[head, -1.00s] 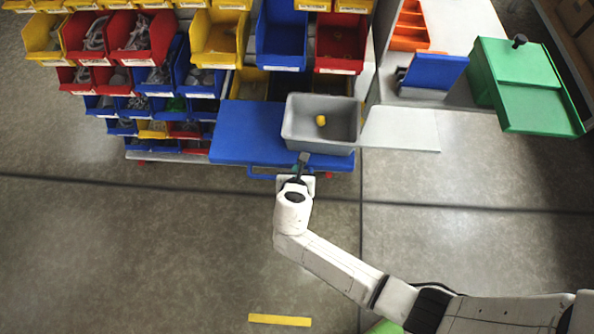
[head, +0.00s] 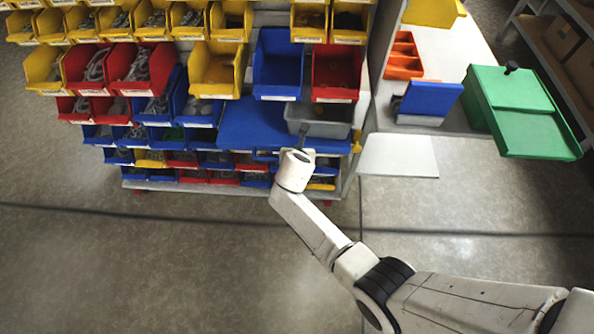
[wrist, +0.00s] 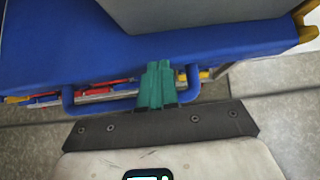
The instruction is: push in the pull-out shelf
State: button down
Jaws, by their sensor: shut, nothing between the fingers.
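The blue pull-out shelf (head: 252,128) sits under the rack's bins in the head view, with only a short front part sticking out. A grey tub (head: 330,124) stands on its right part, partly under the red bin. In the wrist view the blue shelf (wrist: 60,45) fills the top, with the grey tub (wrist: 190,12) on it. A blue handle bar (wrist: 68,100) runs along its front. My gripper (wrist: 157,75) is shut and empty, its teal fingertips at the shelf's front edge by the handle. In the head view my gripper (head: 302,138) is at the shelf's front, partly hidden by my wrist.
Rows of coloured bins (head: 120,65) fill the rack at left and above the shelf. A white panel (head: 398,155) juts out at right, near a green box (head: 515,110) and a blue bin (head: 428,102). The floor in front is clear.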

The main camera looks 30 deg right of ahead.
aim_at(299, 138)
jog(key=w+d, duration=0.1)
jog(key=w, duration=0.1)
jog(key=w+d+b, duration=0.1)
jog(key=w+d, duration=0.1)
jog(key=shift+w+f, duration=0.15)
jog(key=shift+w+d+r, duration=0.1)
jog(key=shift+w+r, duration=0.05)
jog(key=shift+r, duration=0.05)
jog(key=shift+w+r, duration=0.1)
